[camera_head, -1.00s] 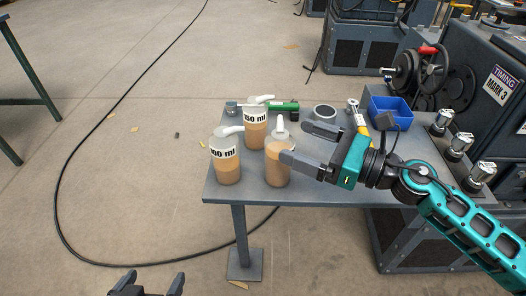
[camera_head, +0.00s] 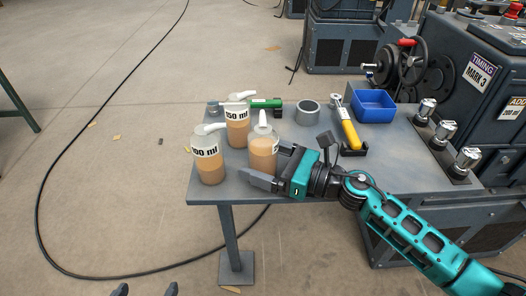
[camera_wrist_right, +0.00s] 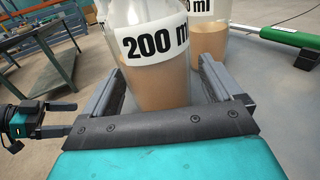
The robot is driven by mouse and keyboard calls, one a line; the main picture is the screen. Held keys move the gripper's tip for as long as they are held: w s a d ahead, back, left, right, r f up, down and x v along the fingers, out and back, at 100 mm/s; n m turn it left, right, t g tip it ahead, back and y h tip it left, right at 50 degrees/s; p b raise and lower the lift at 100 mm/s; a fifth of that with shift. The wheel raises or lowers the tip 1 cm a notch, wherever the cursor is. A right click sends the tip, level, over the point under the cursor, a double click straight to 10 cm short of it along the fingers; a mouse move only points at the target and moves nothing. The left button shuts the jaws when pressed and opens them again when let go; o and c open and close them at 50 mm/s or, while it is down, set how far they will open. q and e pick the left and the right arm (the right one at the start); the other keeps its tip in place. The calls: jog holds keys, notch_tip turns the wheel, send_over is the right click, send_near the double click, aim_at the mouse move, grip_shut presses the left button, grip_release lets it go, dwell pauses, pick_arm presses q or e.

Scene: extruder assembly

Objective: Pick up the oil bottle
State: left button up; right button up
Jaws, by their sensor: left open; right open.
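Three clear bottles of amber liquid stand upright at the table's left end. A front-left bottle (camera_head: 208,160) and a back bottle labelled 150 ml or similar (camera_head: 237,127) have bent white spouts. My left gripper (camera_head: 146,291) is open at the bottom edge, away from the table.
On the grey table (camera_head: 310,185) are a green-handled tool (camera_head: 264,103), a grey ring (camera_head: 307,113), a yellow-handled tool (camera_head: 348,128) and a blue bin (camera_head: 373,105). A black cable crosses the floor.

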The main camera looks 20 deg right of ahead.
jog(key=shift+x, duration=1.15)
jog(key=shift+c, duration=1.3)
jog(key=c, duration=1.1)
jog(key=shift+o, duration=0.2)
jog(key=shift+r, duration=0.2)
